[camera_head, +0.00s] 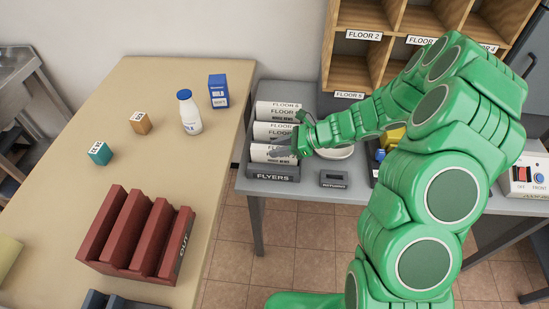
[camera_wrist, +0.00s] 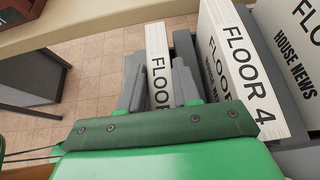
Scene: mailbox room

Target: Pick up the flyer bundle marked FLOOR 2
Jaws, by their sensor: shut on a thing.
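A flyer bundle (camera_wrist: 158,62) is between the two grey fingers of my gripper (camera_wrist: 160,88) in the wrist view. Its label reads FLOOR, and the number is hidden by the gripper. In the head view, my gripper (camera_head: 284,151) is shut on this front bundle (camera_head: 261,153) at the grey FLYERS tray (camera_head: 272,178). I cannot tell whether the bundle is lifted off the tray. To its right in the wrist view stands a bundle marked FLOOR 4 (camera_wrist: 243,75). Beyond it is a third bundle (camera_wrist: 298,45) reading FLOOR and HOUSE NEWS, its number cut off.
A wooden pigeonhole shelf (camera_head: 364,36) stands behind the grey table. A small dark block (camera_head: 333,179) lies right of the tray. On the beige table (camera_head: 155,80) are a white bottle (camera_head: 189,113), a blue box (camera_head: 218,91), small cubes and a red slotted rack (camera_head: 137,232).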

